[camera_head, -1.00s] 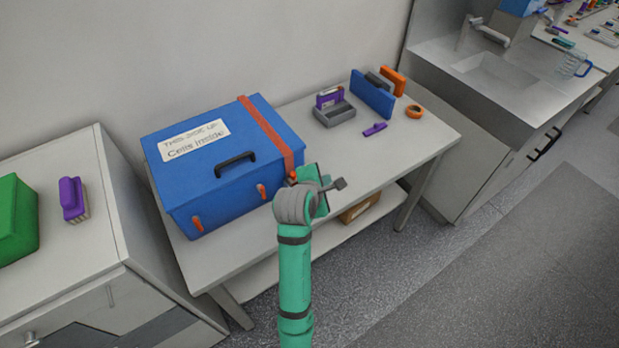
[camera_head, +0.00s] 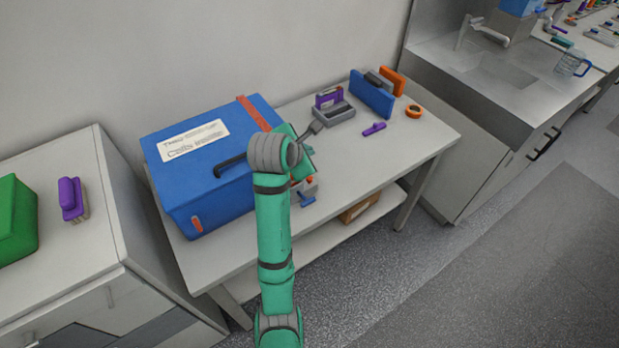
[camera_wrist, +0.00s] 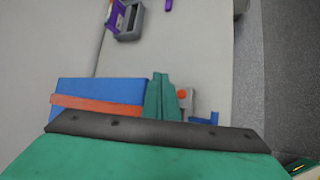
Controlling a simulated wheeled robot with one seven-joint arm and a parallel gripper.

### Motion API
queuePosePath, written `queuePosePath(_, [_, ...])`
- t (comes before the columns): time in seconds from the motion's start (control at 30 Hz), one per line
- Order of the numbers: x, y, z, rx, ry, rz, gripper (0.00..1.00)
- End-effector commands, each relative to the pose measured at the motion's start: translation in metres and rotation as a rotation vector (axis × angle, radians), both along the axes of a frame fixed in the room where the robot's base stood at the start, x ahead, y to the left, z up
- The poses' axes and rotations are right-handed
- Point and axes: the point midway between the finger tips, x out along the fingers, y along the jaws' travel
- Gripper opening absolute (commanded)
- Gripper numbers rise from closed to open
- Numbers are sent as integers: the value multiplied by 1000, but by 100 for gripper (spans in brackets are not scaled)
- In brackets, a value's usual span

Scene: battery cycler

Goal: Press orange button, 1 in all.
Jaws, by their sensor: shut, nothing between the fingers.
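The orange button (camera_head: 309,180) sits on a small grey device with a blue part, by the front edge of the white table, just right of the blue box. In the wrist view the orange button (camera_wrist: 182,94) shows right beside my fingers, partly framed by its grey housing. My gripper (camera_wrist: 161,76) is shut and empty, its two teal fingers together. It is left of the button in the wrist view; I cannot tell its height over it, and no contact shows. In the head view my teal and grey arm hides most of the fingers.
The blue box (camera_head: 185,185) with a black handle and orange strap stands close to my wrist. A grey tray (camera_head: 336,115), a purple item (camera_head: 374,129) and an orange tape ring (camera_head: 413,111) lie further right. The table's middle is clear.

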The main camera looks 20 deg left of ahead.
Motion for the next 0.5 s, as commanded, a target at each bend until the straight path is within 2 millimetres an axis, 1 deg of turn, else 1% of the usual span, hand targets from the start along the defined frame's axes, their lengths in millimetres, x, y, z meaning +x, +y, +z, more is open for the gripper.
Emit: queuePosePath(0.5, [-1, 2, -61, -1, 3, 3, 0])
